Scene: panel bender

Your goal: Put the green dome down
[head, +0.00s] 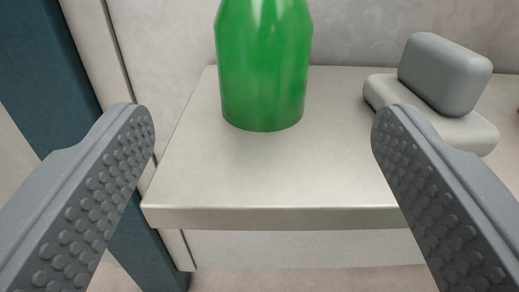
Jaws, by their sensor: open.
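The green dome (264,70) is a glossy green upright body with a round base. It stands on a pale shelf (270,185), and its top is cut off by the upper edge of the head view. My gripper (262,125) is open, with one studded grey finger at the left and one at the right. The fingers are wide apart, and neither touches the dome. The dome stands beyond the fingertips, between them in the picture.
Two grey rounded blocks, the upper one (444,72) on the lower one (432,115), lie on the shelf at the right. A wall (350,30) stands behind. A dark blue post (45,75) stands at the left. The shelf's front is clear.

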